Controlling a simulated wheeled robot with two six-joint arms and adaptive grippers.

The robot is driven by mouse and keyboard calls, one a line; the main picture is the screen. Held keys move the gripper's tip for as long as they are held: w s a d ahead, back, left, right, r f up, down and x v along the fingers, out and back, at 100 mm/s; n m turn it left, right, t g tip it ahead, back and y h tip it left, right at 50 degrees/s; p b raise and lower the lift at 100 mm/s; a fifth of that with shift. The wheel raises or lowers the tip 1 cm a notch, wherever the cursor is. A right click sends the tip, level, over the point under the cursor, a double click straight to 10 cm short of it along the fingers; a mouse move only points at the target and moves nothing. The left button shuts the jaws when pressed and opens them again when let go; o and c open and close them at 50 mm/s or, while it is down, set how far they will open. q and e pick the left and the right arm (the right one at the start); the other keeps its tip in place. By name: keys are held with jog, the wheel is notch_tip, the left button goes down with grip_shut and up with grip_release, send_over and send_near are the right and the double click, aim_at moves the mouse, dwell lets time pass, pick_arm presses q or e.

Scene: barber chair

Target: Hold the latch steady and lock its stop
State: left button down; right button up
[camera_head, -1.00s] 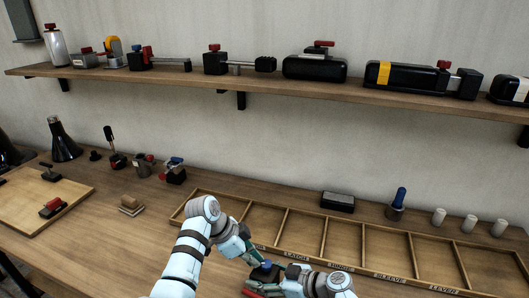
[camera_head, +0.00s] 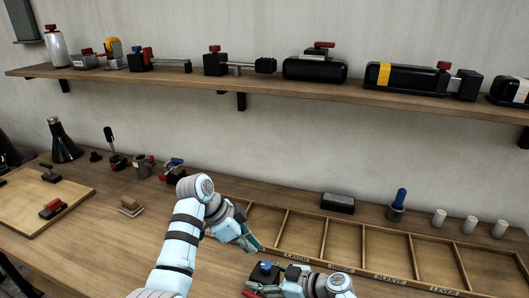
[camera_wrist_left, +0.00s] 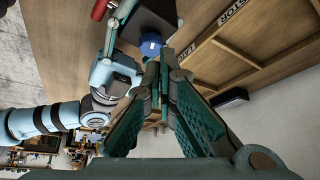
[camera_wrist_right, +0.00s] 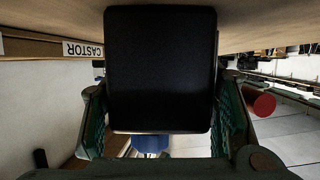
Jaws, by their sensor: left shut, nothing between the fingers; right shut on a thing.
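The latch is a black block (camera_head: 265,274) with a blue knob on top and a red handle at its left; it is low in the middle of the head view. My right gripper (camera_head: 256,283) is shut on the block. In the right wrist view the black block (camera_wrist_right: 160,68) sits between the two fingers, with the blue knob (camera_wrist_right: 150,143) below it and a red end (camera_wrist_right: 258,100) at the right. My left gripper (camera_head: 257,247) is shut and empty, just above and behind the latch. In the left wrist view its fingertips (camera_wrist_left: 165,60) appear close to the blue knob (camera_wrist_left: 151,44); contact is unclear.
A divided wooden tray (camera_head: 368,233) with labelled compartments lies behind the grippers. A dark block (camera_head: 338,203) and a blue-handled tool (camera_head: 398,203) stand behind it. Several latches and clamps stand on the shelf (camera_head: 200,80) above.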

pick_arm(q)
jog(key=f, duration=0.2)
jog(key=s+f, duration=0.1)
jog(key=f, duration=0.3)
jog(key=shift+s+d, duration=0.2)
jog(key=shift+s, duration=0.2)
jog(key=shift+w+d, duration=0.15)
jog(key=shift+d, duration=0.2)
dwell(0.8)
jog(key=shift+w, duration=0.55)
dwell(0.4)
jog(key=shift+a, duration=0.15)
jog(key=shift+a, duration=0.35)
notch_tip(320, 180, up, 6)
